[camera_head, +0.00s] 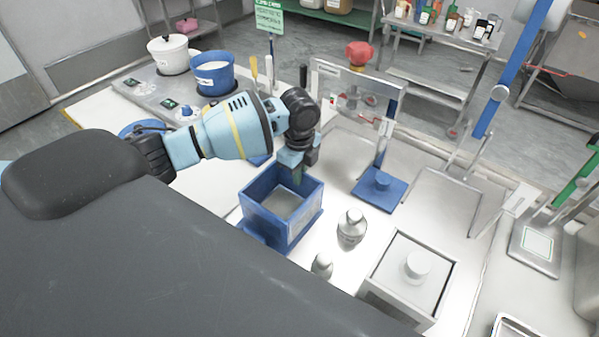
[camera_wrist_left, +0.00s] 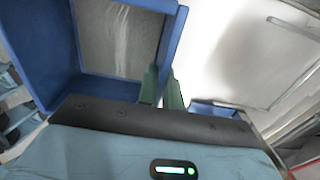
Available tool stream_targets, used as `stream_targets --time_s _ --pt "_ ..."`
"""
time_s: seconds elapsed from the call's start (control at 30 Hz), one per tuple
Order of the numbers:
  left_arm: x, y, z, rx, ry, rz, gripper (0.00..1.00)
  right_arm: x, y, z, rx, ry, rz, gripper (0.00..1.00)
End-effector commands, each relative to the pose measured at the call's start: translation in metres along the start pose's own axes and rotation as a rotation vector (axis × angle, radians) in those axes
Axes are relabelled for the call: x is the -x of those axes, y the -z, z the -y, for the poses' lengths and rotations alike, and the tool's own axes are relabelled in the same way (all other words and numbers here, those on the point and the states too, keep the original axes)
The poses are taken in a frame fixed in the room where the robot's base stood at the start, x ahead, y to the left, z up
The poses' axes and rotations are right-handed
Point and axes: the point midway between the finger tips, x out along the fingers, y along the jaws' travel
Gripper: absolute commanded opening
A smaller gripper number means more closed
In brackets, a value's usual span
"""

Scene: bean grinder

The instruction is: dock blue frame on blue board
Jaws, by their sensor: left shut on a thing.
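The blue frame (camera_head: 305,217) is an open, square, box-like piece near the middle of the head view. A grey mesh or panel shows inside it. My left gripper (camera_head: 298,178) reaches down at its far rim and is shut on its wall. In the left wrist view the frame (camera_wrist_left: 116,11) fills the upper left, with the green fingers (camera_wrist_left: 162,88) at its wall. Blue shows along the frame's lower edge; I cannot tell whether this is the blue board or whether the frame is seated.
Metal knobbed weights (camera_head: 351,228) and a white box with a round knob (camera_head: 417,266) stand close on the right. A clear panel on a stand (camera_head: 340,90) rises behind. A blue pot (camera_head: 214,74) and a white pot (camera_head: 168,54) stand at the back left.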

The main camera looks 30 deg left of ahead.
Motion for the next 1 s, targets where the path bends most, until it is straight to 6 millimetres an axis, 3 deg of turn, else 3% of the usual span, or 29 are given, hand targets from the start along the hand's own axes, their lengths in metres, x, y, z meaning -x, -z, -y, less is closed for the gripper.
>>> stream_targets --time_s 0.7,0.73,0.87,1.0 --pt "-0.011 0.0 0.0 0.0 0.001 0.001 0.0 0.0 -0.002 0.0 -0.001 0.0 0.005 0.36" --pt "-0.011 0.0 0.0 0.0 0.001 0.001 0.1 0.0 -0.002 0.0 -0.001 0.0 0.004 0.36" --pt "-0.011 0.0 0.0 0.0 0.001 0.001 0.27 0.0 -0.002 0.0 -0.001 0.0 0.004 0.36" --pt "-0.011 0.0 0.0 0.0 0.001 0.001 0.29 0.0 -0.002 0.0 -0.001 0.0 0.003 0.36"
